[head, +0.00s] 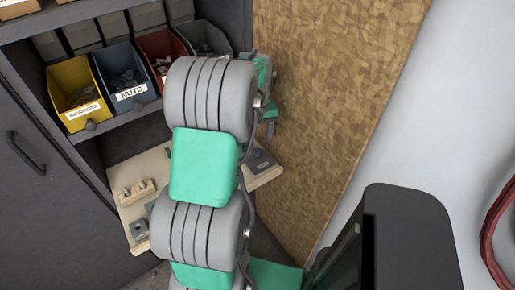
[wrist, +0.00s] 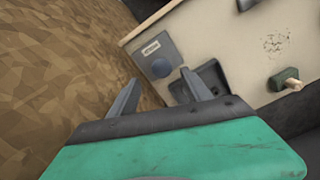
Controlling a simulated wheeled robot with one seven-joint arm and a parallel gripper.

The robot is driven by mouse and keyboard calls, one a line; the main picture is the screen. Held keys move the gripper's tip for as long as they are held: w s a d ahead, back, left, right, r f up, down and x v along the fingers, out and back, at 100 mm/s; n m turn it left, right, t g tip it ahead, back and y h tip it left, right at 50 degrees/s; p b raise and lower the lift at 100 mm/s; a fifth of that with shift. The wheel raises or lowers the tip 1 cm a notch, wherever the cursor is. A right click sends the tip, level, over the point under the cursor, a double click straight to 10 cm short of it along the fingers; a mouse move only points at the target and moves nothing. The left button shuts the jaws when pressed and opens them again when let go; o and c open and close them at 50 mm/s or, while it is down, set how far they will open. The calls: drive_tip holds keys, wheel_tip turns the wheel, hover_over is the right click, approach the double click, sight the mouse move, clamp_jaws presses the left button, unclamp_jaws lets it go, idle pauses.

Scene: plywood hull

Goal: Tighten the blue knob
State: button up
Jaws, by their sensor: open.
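A round, dark blue-grey knob (wrist: 160,68) sits on a grey plate (wrist: 151,45) with a small label, fixed to a pale wooden board (wrist: 223,38). My gripper (wrist: 159,77) is open and empty, its two grey fingers spread apart. In the wrist view the knob appears between and beyond the fingertips; I cannot tell how far off it is.
A dark tray (wrist: 203,82) lies beside the knob plate, and a wooden peg (wrist: 287,80) stands farther right. A chipboard panel (head: 335,100) rises close on the right. Yellow (head: 83,92), blue (head: 125,78) and red (head: 158,50) bins sit on a shelf above the board.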

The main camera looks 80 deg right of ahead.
sight(258, 152)
wheel_tip(258, 152, down, 6)
drive_tip(key=shift+f, duration=0.25)
drive_tip(key=shift+c, duration=0.3)
